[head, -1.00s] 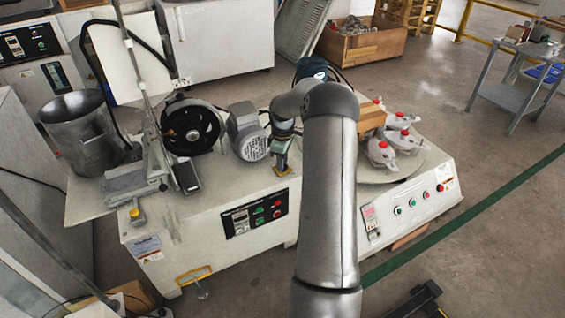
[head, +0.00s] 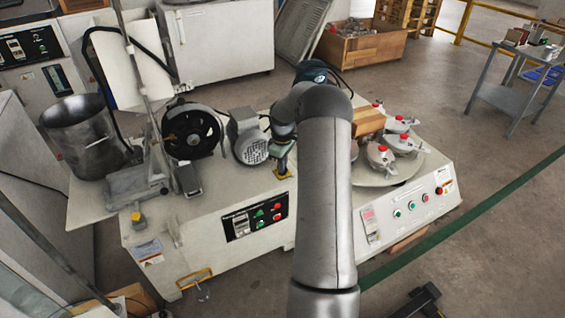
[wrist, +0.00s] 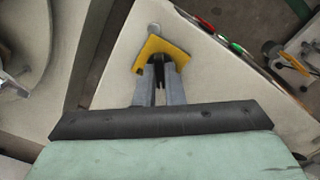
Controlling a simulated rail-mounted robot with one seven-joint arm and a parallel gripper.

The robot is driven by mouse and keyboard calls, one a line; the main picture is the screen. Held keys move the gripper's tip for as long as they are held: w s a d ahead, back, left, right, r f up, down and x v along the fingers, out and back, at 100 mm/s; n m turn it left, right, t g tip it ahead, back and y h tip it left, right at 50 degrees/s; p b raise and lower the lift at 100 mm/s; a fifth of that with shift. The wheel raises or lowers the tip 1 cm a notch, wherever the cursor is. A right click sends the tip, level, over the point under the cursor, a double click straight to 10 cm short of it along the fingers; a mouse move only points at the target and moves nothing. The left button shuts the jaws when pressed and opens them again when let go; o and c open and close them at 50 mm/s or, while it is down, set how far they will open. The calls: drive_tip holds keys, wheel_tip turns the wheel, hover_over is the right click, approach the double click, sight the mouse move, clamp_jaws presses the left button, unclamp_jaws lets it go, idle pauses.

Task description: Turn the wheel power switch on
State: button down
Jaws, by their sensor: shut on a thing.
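My gripper (head: 280,168) reaches down onto this switch. In the wrist view my gripper's fingers (wrist: 159,66) are close together on a dark part at the middle of the yellow plate. The fingers hide most of that part, so its turn angle cannot be told. The black wheel (head: 191,131) stands upright at the left of the machine top.
A front panel (head: 255,216) carries green and red buttons. A grey motor (head: 247,138) stands left of my gripper. At right is a round table (head: 372,178) with several red-capped metal pieces. A steel pot (head: 85,135) stands at far left.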

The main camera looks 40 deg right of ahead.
drive_tip(key=m+p, duration=0.2)
drive_tip(key=m, duration=0.1)
drive_tip(key=shift+r+m, duration=0.2)
drive_tip(key=shift+m, duration=0.1)
drive_tip(key=m+p, duration=0.1)
drive_tip(key=m, duration=0.3)
drive_tip(key=shift+m+p, duration=0.3)
drive_tip(key=m+p, duration=0.1)
drive_tip(key=m, duration=0.3)
drive_tip(key=shift+f, duration=0.1)
drive_tip(key=shift+m+p, duration=0.4)
drive_tip(key=shift+m, duration=1.5)
drive_tip(key=c, duration=1.5)
unclamp_jaws()
wheel_tip(320, 180, up, 17)
drive_tip(key=p, duration=0.3)
